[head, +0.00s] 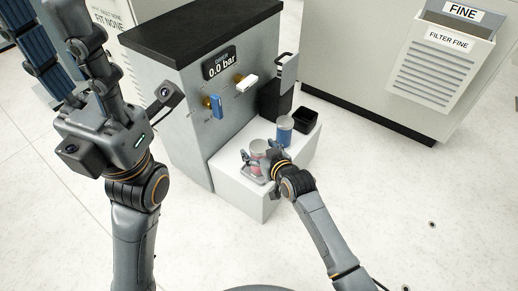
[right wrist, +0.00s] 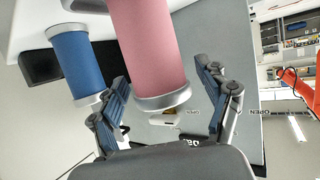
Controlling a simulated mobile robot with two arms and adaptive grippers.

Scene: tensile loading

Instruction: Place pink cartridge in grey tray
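The pink cartridge (head: 258,147) stands upright on a low white block, with silver end caps. In the right wrist view the pink cartridge (right wrist: 148,45) lies between the spread fingers of my right gripper (right wrist: 168,105), with a gap on the right finger's side. In the head view my right gripper (head: 258,168) is low around the cartridge, partly hiding it. My left gripper (head: 62,30) is raised at the upper left, fingers apart and empty.
A blue cartridge (head: 284,130) stands close behind the pink one. A black bin (head: 306,121) sits on the white block (head: 236,196). The grey machine (head: 188,120) has a blue and a white valve handle. A box labelled FILTER FINE (head: 440,75) hangs on a cabinet at right.

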